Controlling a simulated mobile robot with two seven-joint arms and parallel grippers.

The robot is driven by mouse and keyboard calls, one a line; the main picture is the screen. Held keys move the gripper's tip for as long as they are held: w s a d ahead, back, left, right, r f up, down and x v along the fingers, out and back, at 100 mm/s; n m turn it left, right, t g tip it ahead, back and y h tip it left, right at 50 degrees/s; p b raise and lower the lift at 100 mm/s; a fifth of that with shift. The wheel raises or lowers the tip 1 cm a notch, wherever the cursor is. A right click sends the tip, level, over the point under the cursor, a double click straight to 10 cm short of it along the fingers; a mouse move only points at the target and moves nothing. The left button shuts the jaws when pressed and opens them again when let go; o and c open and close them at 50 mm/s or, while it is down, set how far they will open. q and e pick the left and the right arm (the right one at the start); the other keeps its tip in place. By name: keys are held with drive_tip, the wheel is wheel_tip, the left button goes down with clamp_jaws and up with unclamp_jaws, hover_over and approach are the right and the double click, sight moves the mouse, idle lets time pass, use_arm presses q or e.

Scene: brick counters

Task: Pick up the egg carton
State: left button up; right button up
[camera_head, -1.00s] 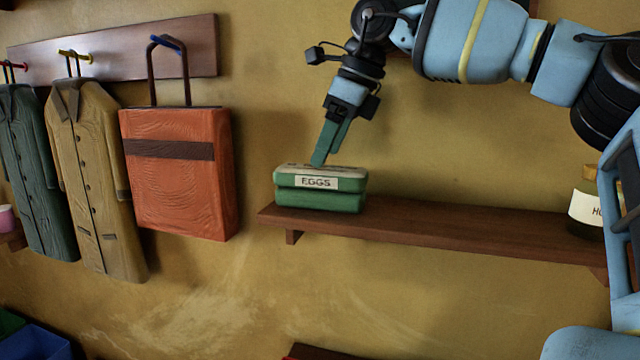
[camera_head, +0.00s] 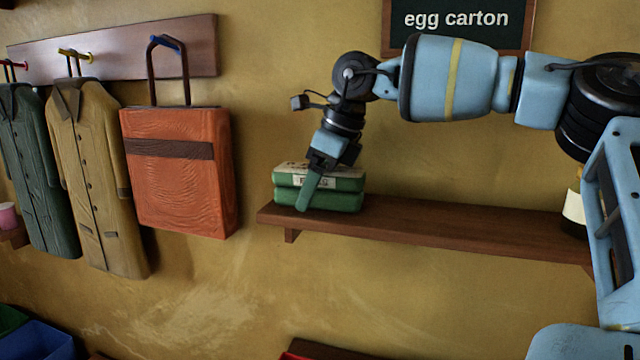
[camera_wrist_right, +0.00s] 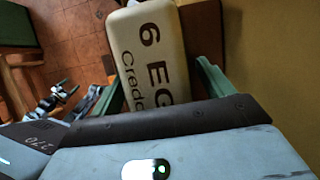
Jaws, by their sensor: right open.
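The green egg carton (camera_head: 346,190) with a pale top sits at the left end of a brown wall shelf (camera_head: 450,229). My right gripper (camera_head: 306,192) points down at the carton, with one green finger in front of its front face, partly hiding the label. In the right wrist view the carton's cream top (camera_wrist_right: 150,55) lies between the two green fingers of my right gripper (camera_wrist_right: 158,85), one on each side. The gripper is open around the carton. I cannot tell whether the fingers touch it. My left gripper is not in view.
A jar (camera_head: 574,208) stands at the shelf's right end, partly hidden by my right arm. An orange bag (camera_head: 180,185) and coats (camera_head: 95,180) hang from a rack on the left. A sign (camera_head: 458,22) reading "egg carton" hangs above. The middle of the shelf is clear.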

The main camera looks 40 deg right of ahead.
drive_tip(key=shift+c, duration=0.4)
drive_tip(key=c, duration=1)
drive_tip(key=shift+r, duration=0.1)
